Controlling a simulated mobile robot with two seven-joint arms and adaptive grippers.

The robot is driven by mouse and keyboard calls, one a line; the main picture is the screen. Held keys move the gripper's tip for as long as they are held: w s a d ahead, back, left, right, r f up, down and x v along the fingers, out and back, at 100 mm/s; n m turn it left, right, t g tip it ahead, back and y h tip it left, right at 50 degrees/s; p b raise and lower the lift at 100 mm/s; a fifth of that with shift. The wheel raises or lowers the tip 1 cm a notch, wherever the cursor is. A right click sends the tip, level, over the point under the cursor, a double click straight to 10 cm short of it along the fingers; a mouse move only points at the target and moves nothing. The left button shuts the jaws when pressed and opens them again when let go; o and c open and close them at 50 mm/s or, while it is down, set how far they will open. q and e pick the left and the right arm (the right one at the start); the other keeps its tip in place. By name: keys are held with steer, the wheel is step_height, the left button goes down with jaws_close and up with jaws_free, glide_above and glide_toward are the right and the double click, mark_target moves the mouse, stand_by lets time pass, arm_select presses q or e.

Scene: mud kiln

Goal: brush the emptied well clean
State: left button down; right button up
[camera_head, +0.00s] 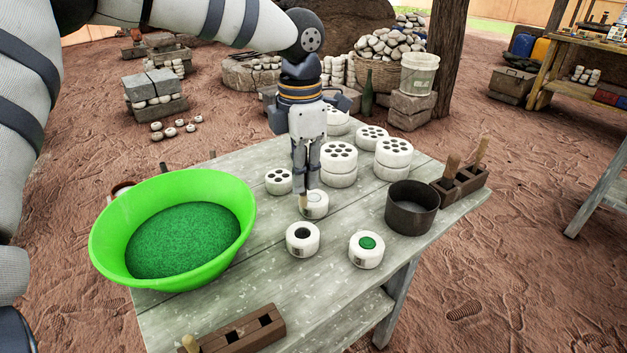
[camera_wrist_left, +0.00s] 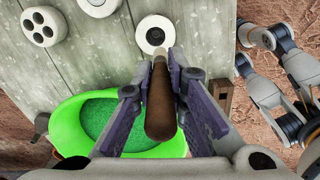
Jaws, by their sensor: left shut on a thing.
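My left gripper (camera_head: 304,190) is shut on a tool with a brown wooden handle (camera_wrist_left: 160,105), likely the brush, pointing down over the table. Its bristles are not clearly shown. A white round block with a dark well (camera_head: 302,238) sits in front of the gripper; it also shows just beyond the handle in the left wrist view (camera_wrist_left: 154,34). The tool's lower end appears apart from that well. A paler white block (camera_head: 316,205) is beside the tool. Another block holds green material (camera_head: 367,244).
A green basin (camera_head: 103,239) of green granules fills the table's left. A dark pot (camera_head: 411,209) and a wooden holder (camera_head: 462,188) with handled tools stand at right. Several holed white blocks (camera_head: 339,165) stand behind. Another slotted wooden block (camera_head: 237,333) lies at the front edge.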

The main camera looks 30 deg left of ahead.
mark_target(303, 205)
arm_select(q)
steer(key=shift+a+f, duration=0.1)
step_height(303, 205, down, 6)
steer(key=shift+w+r+b, duration=0.1)
steer(key=shift+b, duration=0.85)
steer(key=shift+f, duration=2.05)
arm_select(e)
steer(key=s+f+g, duration=0.1)
steer(key=s+f, duration=0.1)
steer(key=shift+s+f, duration=0.3)
steer(key=shift+f, duration=0.1)
steer(key=shift+w+r, duration=0.35)
steer(key=shift+r, duration=0.05)
arm_select(q)
steer(key=shift+w, duration=0.1)
